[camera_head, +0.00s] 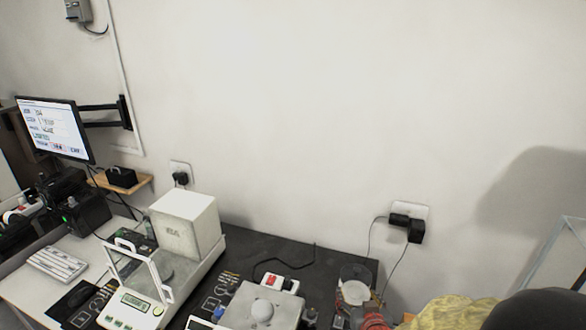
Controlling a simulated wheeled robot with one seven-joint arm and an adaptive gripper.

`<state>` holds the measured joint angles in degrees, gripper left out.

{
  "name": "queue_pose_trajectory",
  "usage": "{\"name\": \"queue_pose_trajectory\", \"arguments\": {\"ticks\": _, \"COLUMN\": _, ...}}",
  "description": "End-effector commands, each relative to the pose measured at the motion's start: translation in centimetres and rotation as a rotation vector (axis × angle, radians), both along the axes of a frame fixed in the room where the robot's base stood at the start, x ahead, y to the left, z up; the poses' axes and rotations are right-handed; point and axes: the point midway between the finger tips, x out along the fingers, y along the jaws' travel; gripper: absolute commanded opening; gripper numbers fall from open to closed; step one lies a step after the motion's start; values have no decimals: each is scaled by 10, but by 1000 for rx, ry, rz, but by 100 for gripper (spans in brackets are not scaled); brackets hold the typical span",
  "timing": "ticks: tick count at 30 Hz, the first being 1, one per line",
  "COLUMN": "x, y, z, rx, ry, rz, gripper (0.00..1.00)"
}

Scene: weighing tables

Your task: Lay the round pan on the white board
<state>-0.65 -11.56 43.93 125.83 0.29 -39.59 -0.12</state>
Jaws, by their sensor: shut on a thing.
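My gripper is not in view, so what it holds is hidden. I cannot pick out the round pan for certain. A grey disc, partly hidden, shows inside the clear shield of a white balance (190,235) at the left. I cannot identify the white board in this view.
A monitor (55,128) hangs on a wall arm above a keyboard (57,264) and mouse. Yellow crumpled material (450,312) and a dark rounded shape (540,310) fill the lower right. Wall plugs trail cables.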

Motion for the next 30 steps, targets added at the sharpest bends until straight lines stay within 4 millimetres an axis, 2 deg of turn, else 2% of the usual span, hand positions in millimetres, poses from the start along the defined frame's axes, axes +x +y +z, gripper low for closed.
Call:
{"name": "queue_pose_trajectory", "arguments": {"ticks": 8, "x": 1, "y": -5, "z": -1, "rx": 0, "ry": 0, "rz": -8, "gripper": 39}}
{"name": "queue_pose_trajectory", "arguments": {"ticks": 14, "x": -1, "y": 6, "z": 4, "rx": 0, "ry": 2, "rz": 14, "gripper": 39}}
{"name": "queue_pose_trajectory", "arguments": {"ticks": 17, "x": -4, "y": 24, "z": 6, "rx": -1, "ry": 3, "rz": 77, "gripper": 39}}
{"name": "queue_pose_trajectory", "arguments": {"ticks": 23, "x": -16, "y": 80, "z": 12, "rx": 1, "ry": 3, "rz": 304, "gripper": 39}}
{"name": "queue_pose_trajectory", "arguments": {"ticks": 30, "x": -52, "y": 157, "z": 17, "rx": 1, "ry": 2, "rz": 636, "gripper": 39}}
